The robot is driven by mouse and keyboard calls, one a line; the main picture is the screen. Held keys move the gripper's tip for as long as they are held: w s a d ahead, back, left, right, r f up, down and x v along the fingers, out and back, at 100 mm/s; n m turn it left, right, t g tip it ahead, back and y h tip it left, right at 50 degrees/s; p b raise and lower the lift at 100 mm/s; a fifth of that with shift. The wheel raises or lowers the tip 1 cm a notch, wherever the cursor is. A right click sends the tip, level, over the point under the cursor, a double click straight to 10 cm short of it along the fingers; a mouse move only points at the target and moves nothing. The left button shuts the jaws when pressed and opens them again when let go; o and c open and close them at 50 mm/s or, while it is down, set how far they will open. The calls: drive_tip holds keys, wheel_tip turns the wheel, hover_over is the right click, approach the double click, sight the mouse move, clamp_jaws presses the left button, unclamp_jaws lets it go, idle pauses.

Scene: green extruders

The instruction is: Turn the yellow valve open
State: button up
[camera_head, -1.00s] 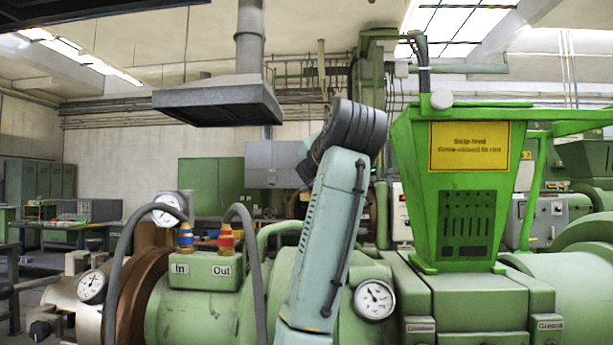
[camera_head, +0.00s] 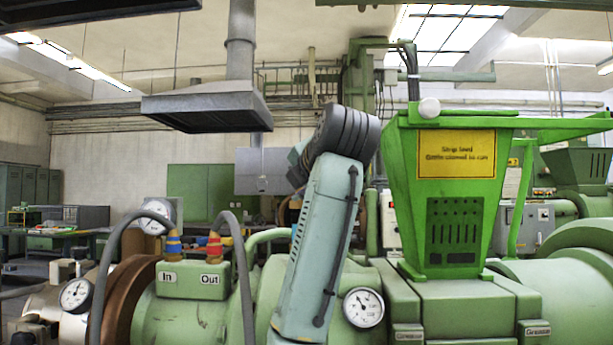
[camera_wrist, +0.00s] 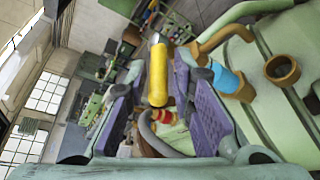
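In the wrist view a yellow cylindrical handle (camera_wrist: 157,76), which looks like the valve handle, stands upright in the picture near the fingertips. A second yellow-orange part sits close against its right side. My gripper (camera_wrist: 160,84) has its two purple fingers spread apart, one on each side of the handle. A gap shows between the left finger and the handle; I cannot tell whether the right finger touches the yellow parts. In the head view my arm shows, but its gripper and the yellow valve are not visible.
A blue-and-brown pipe fitting (camera_wrist: 230,83) lies just right of the right finger. Red and yellow hose fittings (camera_wrist: 163,117) show between the fingers. The head view shows a green hopper (camera_head: 455,205), an In/Out block (camera_head: 192,281) with hoses, and a gauge (camera_head: 363,307).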

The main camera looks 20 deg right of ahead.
drive_tip(key=v, duration=1.1)
idle(0.4)
